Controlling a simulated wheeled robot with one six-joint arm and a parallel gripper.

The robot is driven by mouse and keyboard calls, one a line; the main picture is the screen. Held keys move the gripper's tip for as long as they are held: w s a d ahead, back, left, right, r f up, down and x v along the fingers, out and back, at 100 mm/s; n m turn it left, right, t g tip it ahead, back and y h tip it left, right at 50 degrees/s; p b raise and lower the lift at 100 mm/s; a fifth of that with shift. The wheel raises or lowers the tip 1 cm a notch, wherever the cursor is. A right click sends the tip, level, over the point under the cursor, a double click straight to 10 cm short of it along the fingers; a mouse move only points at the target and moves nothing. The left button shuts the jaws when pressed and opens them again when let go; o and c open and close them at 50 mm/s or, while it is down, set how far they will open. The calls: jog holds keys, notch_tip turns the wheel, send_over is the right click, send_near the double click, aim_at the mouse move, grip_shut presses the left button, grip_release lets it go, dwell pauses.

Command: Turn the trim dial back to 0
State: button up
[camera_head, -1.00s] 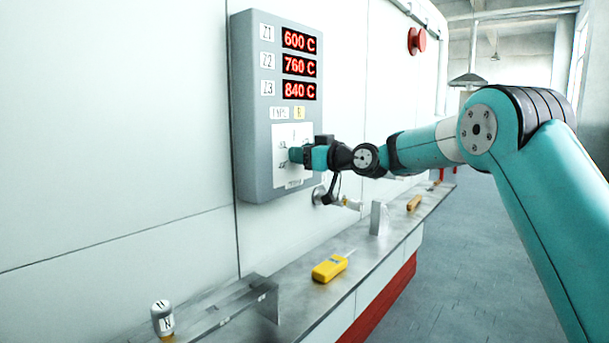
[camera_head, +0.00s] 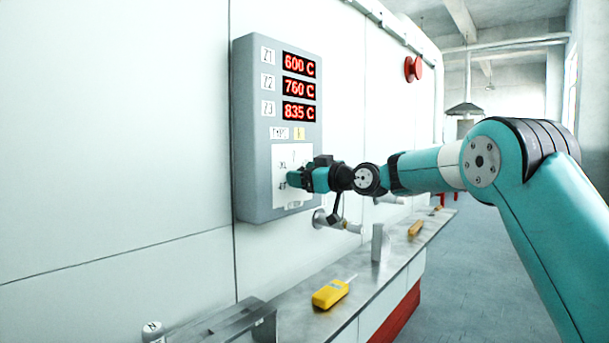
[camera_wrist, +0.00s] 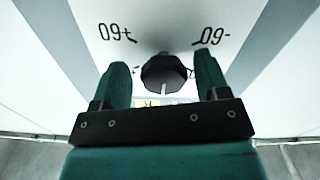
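The trim dial (camera_wrist: 164,73), a dark faceted knob, shows in the wrist view against a white plate. Its white pointer line points down in that picture, towards a yellow label. Upside-down 60 marks, one plus and one minus, stand on either side above it. My gripper (camera_wrist: 163,66) has one finger on each side of the knob, with a narrow gap visible at both, so it is open around the dial. In the head view my gripper (camera_head: 293,179) is at the panel's white plate (camera_head: 292,155) and hides the dial. The Z3 display (camera_head: 299,112) reads 835 C.
The grey control box (camera_head: 250,130) also shows Z1 at 600 C and Z2 at 760 C. A pipe fitting (camera_head: 338,222) sticks out below it.

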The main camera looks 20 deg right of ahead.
jog(key=shift+a, duration=0.1)
jog(key=b+v, duration=0.4)
jog(key=v, duration=1.3)
jog(key=shift+s+b, duration=0.2)
jog(key=shift+b, duration=0.15)
jog(key=s+a+f+m+g+h, duration=0.1)
jog(key=s+a+f+g, duration=0.6)
jog(key=s+a+f, duration=0.5)
jog(key=s+a+f+m+g+h, duration=0.1)
jog(key=s+f+g+h, duration=0.4)
jog(key=s, duration=0.7)
jog(key=s+a+f+m+g+h, duration=0.1)
jog(key=s+f+g, duration=0.35)
jog(key=s, duration=0.75)
notch_tip(320, 180, up, 11)
jog(key=t+p, duration=0.2)
jog(key=p, duration=1)
jog(key=shift+w+f+y, duration=0.2)
jog(key=shift+w+y, duration=0.1)
